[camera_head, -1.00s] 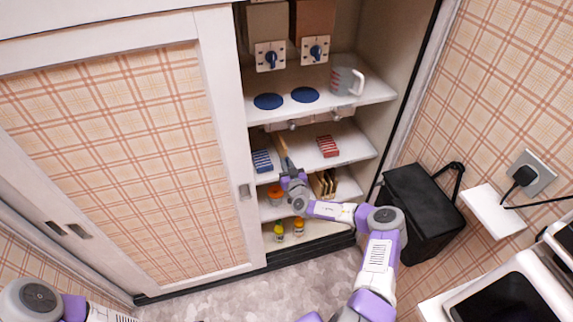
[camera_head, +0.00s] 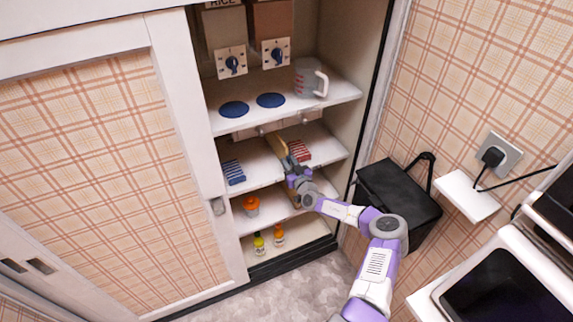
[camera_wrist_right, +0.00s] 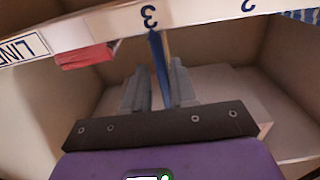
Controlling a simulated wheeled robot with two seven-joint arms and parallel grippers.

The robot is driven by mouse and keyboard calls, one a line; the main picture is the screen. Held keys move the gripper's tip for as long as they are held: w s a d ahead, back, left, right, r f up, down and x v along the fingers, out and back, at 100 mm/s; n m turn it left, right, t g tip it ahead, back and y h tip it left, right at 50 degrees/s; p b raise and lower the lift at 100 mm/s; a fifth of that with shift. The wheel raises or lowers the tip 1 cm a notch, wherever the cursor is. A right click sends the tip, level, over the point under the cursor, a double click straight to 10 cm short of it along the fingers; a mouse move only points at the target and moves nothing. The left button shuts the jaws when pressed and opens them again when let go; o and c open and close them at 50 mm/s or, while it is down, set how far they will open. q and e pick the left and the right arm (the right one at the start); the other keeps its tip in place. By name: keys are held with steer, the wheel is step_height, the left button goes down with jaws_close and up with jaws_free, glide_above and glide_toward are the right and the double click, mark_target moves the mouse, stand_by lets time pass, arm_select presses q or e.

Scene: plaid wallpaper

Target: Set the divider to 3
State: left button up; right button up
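The divider (camera_head: 278,145) is a thin upright board on a middle shelf of the cabinet, between a blue stack on its left and a red stack on its right. My right gripper (camera_head: 291,168) is at its front edge. In the right wrist view the divider's blue edge (camera_wrist_right: 158,62) stands between the two fingers of my right gripper (camera_wrist_right: 159,95), which appear closed against it. The shelf strip shows an upside-down 3 label (camera_wrist_right: 149,17) in line with the divider, and a partly cut 2 label (camera_wrist_right: 248,5) to the right. My left gripper is out of view.
The blue stack (camera_head: 233,172) and red stack (camera_head: 299,150) share the shelf. Above are blue discs (camera_head: 234,110), dispensers with knobs and a mug (camera_head: 308,78). Below stand an orange jar (camera_head: 251,205) and small bottles. A black bin (camera_head: 398,200) stands right of the cabinet.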

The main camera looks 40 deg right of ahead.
steer(key=shift+o, duration=0.9)
steer(key=shift+d, duration=0.15)
step_height(320, 180, up, 10)
steer(key=p, duration=0.4)
